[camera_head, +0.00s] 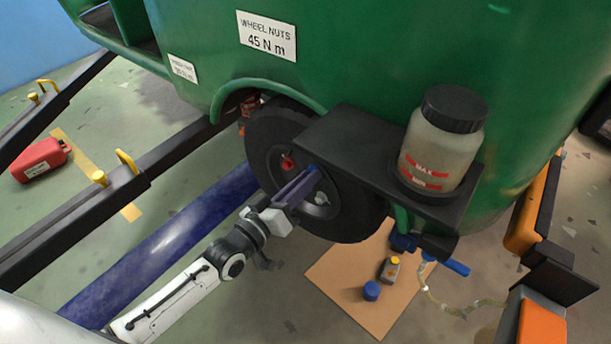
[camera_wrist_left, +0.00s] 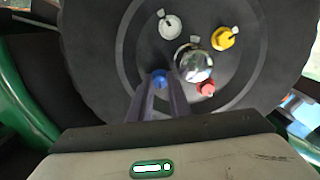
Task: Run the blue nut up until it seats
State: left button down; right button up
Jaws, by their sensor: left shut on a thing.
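The blue nut (camera_wrist_left: 160,78) sits on the wheel (camera_wrist_left: 110,30), between the tips of my left gripper (camera_wrist_left: 162,88). In the head view my left gripper (camera_head: 297,188) reaches the wheel hub, and a bit of the blue nut (camera_head: 312,168) shows at its tips. The gripper is shut on the blue nut. A white nut (camera_wrist_left: 170,27), a yellow nut (camera_wrist_left: 222,39) and a red nut (camera_wrist_left: 206,88) stand around the shiny hub cap (camera_wrist_left: 194,63). Whether the blue nut touches the wheel face is hidden. My right gripper is not in view.
A black shelf (camera_head: 335,150) with a fluid reservoir (camera_head: 440,140) juts out close to the wheel's right. A green body (camera_head: 350,50) is above. A cardboard sheet (camera_head: 340,285) with a small bottle (camera_head: 390,268) and blue cap (camera_head: 371,290) lies on the floor.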

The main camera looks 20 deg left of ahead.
pick_arm(q)
jog(key=shift+s+f+m+p, duration=0.15)
jog(key=shift+m+p, duration=0.1)
jog(key=shift+m, duration=0.45)
jog(key=shift+w+f+m+p, duration=0.1)
jog(key=shift+m+p, duration=0.15)
jog(key=shift+m, duration=0.45)
jog(key=c, duration=1.6)
grip_release()
jog(key=shift+s, duration=0.1)
jog(key=shift+c, duration=0.2)
jog(key=shift+a+r, duration=0.1)
